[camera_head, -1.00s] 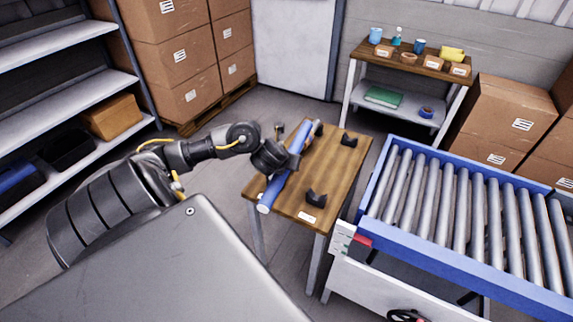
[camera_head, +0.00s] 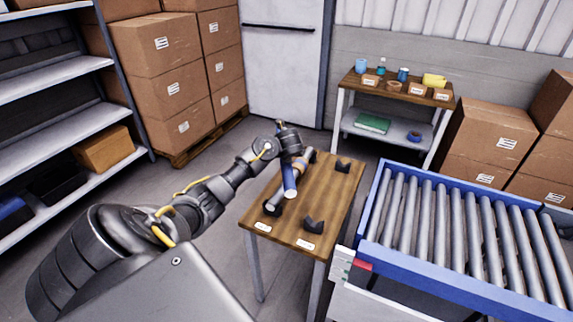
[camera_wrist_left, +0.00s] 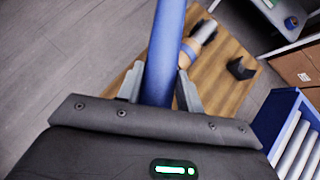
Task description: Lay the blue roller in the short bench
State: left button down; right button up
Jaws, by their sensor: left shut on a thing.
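The blue roller (camera_head: 289,180) is shut in my left gripper (camera_head: 290,163). It is above the left side of the wooden bench (camera_head: 336,196), its near end pointing toward the front edge. In the left wrist view the blue roller (camera_wrist_left: 166,50) runs between the two fingers (camera_wrist_left: 159,92). Another roller with a tan band (camera_head: 302,164) lies at the bench's left, partly hidden by the blue one. Black cradles stand at front left (camera_head: 272,208), front right (camera_head: 313,226) and back right (camera_head: 343,166). The right pair is empty. My right gripper is out of view.
The bench's front edge has two labels (camera_head: 305,244), too small to read. A blue-framed roller conveyor (camera_head: 345,255) stands close to the right. A shelf table (camera_head: 400,92) with cups and boxes is behind. Stacked cartons (camera_head: 172,85) and metal shelves (camera_head: 65,70) are at left.

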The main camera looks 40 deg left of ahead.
pick_arm(q)
jog(key=shift+s+a+r, duration=0.1)
jog(key=shift+s+r, duration=0.1)
jog(key=shift+s+m, duration=0.2)
jog(key=shift+m, duration=0.1)
jog(key=s+d+m+t+h, duration=0.1)
jog(key=s+d, duration=0.4)
jog(key=d, duration=0.7)
jog(key=s+d+m+t+h, duration=0.1)
jog(key=s+d+m+h, duration=0.2)
jog(key=d, duration=1)
jog(key=s+d+m+t+h, duration=0.1)
jog(key=s+d+m+h, duration=0.2)
jog(key=s+d+m, duration=0.2)
jog(key=s+d+r, duration=0.1)
jog(key=s+d, duration=0.2)
jog(key=d, duration=0.4)
jog(key=shift+s+d+m, duration=0.2)
jog(key=shift+s+m, duration=0.1)
jog(key=shift+m, duration=0.1)
